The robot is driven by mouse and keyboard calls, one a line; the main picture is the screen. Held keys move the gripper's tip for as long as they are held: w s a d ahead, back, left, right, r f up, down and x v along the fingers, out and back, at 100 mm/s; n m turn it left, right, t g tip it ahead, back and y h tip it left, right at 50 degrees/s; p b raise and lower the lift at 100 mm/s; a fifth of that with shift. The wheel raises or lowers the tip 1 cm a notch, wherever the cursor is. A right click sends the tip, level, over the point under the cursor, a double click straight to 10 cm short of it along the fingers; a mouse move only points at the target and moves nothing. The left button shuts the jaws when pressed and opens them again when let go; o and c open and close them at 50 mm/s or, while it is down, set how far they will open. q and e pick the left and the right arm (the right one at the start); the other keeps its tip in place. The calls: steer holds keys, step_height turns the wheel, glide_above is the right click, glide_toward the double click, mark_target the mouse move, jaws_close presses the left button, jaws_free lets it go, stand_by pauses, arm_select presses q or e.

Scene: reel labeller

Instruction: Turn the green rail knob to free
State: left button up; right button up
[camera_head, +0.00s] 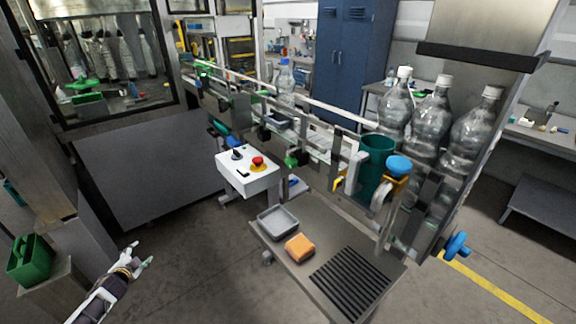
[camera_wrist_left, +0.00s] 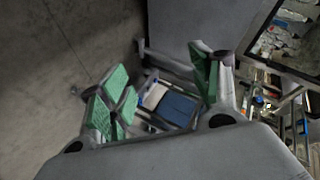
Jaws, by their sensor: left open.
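A small green knob (camera_head: 292,161) shows on the near side of the conveyor rail (camera_head: 318,152), right of the white control box. It is small, and I cannot read its setting. My left gripper (camera_head: 143,254) is at the lower left of the head view, over the floor and well apart from the knob. In the left wrist view the left gripper (camera_wrist_left: 163,92) has its green-padded fingers spread, with nothing between them. I cannot make out the knob in that view. My right gripper is not in view.
The control box (camera_head: 247,172) has a red button. A cart (camera_head: 322,238) below the rail carries a grey tray (camera_head: 278,222) and an orange block (camera_head: 299,247). Floor is clear between gripper and cart.

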arm_select(q)
steer(key=w+d+r+m+t+h, duration=0.25)
steer(key=d+r+m, duration=0.4)
steer(key=r, duration=0.45)
steer(key=w+d+r+m+t+h, duration=0.2)
steer(key=w+d+r+m+h, duration=0.4)
steer(key=r, duration=0.5)
steer(key=s+d+r+m+g+h, duration=0.2)
steer(key=s+d+r+m+h, duration=0.1)
steer(key=d+m, duration=0.5)
steer(key=s+d+r+m+g+h, duration=0.2)
steer(key=s+d+r+m, duration=0.2)
steer(key=s+d+m, duration=0.2)
steer(key=s+d+r+m+g+h, duration=0.3)
steer(key=s+d+r+m, duration=0.1)
steer(key=d+m, duration=0.5)
steer(key=shift+s+d+m+h, duration=0.35)
steer(key=shift+s+d+m, duration=0.05)
steer(key=shift+m, duration=0.05)
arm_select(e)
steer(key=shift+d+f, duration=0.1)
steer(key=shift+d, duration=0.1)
arm_select(q)
steer(key=shift+d+r, duration=0.1)
steer(key=shift+d, duration=0.05)
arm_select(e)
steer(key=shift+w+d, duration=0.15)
